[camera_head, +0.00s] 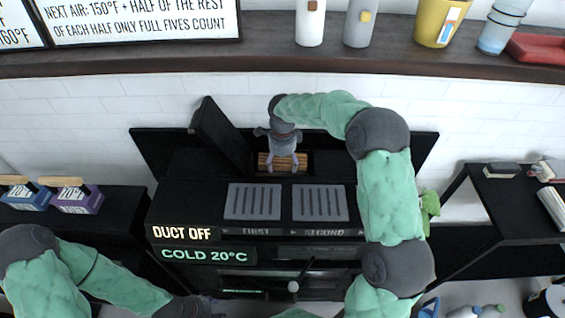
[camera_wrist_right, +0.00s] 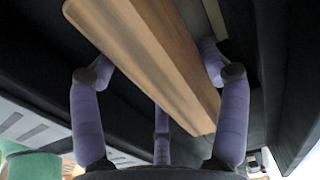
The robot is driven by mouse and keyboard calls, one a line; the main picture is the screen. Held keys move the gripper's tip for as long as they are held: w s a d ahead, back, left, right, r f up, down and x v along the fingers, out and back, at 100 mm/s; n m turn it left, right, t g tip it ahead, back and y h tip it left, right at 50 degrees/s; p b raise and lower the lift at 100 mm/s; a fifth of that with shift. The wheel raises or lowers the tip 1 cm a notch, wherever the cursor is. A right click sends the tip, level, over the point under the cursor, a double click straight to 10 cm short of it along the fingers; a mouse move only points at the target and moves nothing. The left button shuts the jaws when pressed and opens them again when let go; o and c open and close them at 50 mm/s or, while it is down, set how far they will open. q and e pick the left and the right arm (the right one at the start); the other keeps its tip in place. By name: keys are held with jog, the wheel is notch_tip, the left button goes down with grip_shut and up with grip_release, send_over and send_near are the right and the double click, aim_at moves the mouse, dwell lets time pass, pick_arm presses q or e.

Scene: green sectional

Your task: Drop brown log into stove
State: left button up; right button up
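The brown log (camera_head: 264,160) is at the dark opening in the back of the black stove (camera_head: 180,222), beside a raised black lid (camera_head: 218,132). My right gripper (camera_head: 284,163) points down over the log, its fingers across it. In the right wrist view the log (camera_wrist_right: 150,60) runs diagonally between the purple fingers (camera_wrist_right: 158,62), which press on both its sides. I cannot tell whether the log's underside touches the stove. My left gripper (camera_head: 192,306) shows only partly at the bottom edge, and its fingers cannot be made out.
Two grey grates (camera_head: 253,202) (camera_head: 320,203) lie on the stove top in front of the opening. Panels read "DUCT OFF" and "COLD 20°C". Side tables stand left (camera_head: 108,213) and right (camera_head: 505,212). A dark shelf (camera_head: 270,58) with cups runs above.

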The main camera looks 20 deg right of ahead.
jog(key=o, duration=0.4)
jog(key=shift+o, duration=0.2)
